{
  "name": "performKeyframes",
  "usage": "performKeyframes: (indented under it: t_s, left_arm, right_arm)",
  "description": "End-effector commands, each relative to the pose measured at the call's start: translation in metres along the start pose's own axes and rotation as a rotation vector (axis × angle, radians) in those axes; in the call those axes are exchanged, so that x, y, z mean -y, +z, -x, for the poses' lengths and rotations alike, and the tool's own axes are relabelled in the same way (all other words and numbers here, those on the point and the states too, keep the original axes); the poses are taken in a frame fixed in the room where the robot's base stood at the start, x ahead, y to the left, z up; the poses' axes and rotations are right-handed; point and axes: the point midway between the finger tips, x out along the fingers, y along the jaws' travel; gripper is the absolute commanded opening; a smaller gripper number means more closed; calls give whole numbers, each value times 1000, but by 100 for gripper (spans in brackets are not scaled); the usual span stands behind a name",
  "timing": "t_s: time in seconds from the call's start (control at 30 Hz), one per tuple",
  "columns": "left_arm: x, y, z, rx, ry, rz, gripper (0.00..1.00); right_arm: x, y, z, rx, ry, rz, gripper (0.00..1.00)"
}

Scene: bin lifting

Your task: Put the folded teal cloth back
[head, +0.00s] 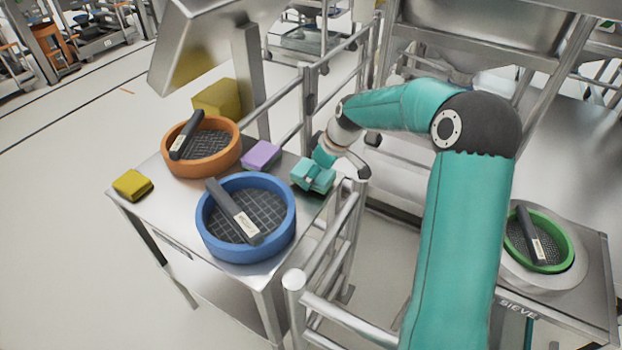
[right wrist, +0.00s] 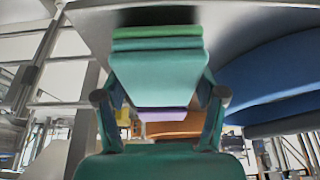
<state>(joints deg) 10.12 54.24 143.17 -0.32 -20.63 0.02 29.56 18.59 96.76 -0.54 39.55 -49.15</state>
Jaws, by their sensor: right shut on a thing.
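The folded teal cloth (head: 312,176) is at the right edge of the metal table, right of the blue sieve and near the purple cloth. My right gripper (head: 328,163) reaches in from the right and is shut on it. In the right wrist view the folded layers of the teal cloth (right wrist: 158,72) sit between the two fingers of my right gripper (right wrist: 160,97). I cannot tell whether the cloth touches the table top. My left gripper is not in view.
The table (head: 172,222) also holds a blue sieve (head: 208,236), an orange sieve (head: 228,160), a purple cloth (head: 261,155) and a yellow cloth (head: 132,184). Metal rails (head: 330,235) run along its right side. A green sieve (head: 567,252) stands at the far right.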

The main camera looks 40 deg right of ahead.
Motion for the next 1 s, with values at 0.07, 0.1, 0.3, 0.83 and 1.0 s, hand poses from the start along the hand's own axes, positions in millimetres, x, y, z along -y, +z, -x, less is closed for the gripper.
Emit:
performKeyframes:
  t_s: [0.07, 0.1, 0.3, 0.83, 1.0]
  left_arm:
    - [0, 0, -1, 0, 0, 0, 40]
    - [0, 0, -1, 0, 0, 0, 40]
    - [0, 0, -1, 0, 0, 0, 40]
    - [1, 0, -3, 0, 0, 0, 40]
    - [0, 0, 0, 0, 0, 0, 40]
  right_arm:
    - [0, 3, -8, 0, 0, -1, 37]
    - [0, 4, -10, 0, 1, -1, 37]
    - [0, 4, -10, -2, 2, 0, 37]
    - [0, 5, -12, -1, 1, 0, 95]
    - [0, 4, -10, -1, 1, 0, 95]
